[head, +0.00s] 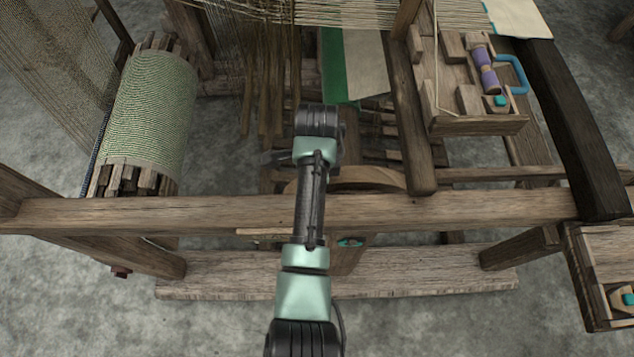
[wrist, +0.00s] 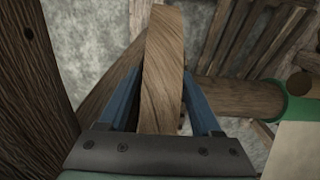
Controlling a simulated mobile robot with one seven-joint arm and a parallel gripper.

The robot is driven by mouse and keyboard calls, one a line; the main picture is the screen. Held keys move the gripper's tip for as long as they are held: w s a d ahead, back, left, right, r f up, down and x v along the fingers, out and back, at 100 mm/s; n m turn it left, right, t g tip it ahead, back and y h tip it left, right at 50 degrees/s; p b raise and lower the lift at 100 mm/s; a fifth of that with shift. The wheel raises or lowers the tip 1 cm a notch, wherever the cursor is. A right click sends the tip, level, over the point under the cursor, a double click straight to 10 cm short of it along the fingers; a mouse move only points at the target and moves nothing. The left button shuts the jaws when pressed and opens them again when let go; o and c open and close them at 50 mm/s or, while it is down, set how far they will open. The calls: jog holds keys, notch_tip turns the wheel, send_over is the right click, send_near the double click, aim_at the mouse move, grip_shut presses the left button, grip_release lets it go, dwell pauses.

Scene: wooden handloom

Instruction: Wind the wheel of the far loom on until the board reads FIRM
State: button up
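The far loom's wooden wheel shows in the head view as a curved rim (head: 365,177), partly hidden behind a long beam and my arm. In the wrist view a flat wooden bar (wrist: 163,70), which seems to be part of the wheel, passes between the two blue fingers of my gripper (wrist: 162,80). One finger is on each side of it, tips close to the wood. I cannot tell whether they press on it. No board with readable lettering shows in either view.
A long front beam (head: 460,207) crosses below my arm. A roll of green cloth (head: 150,110) is at the left. A wooden bench (head: 472,123) with a purple spool (head: 484,70) and a blue handle (head: 517,74) is at upper right. Open floor shows at lower left.

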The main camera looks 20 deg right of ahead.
grip_shut()
dwell(1.2)
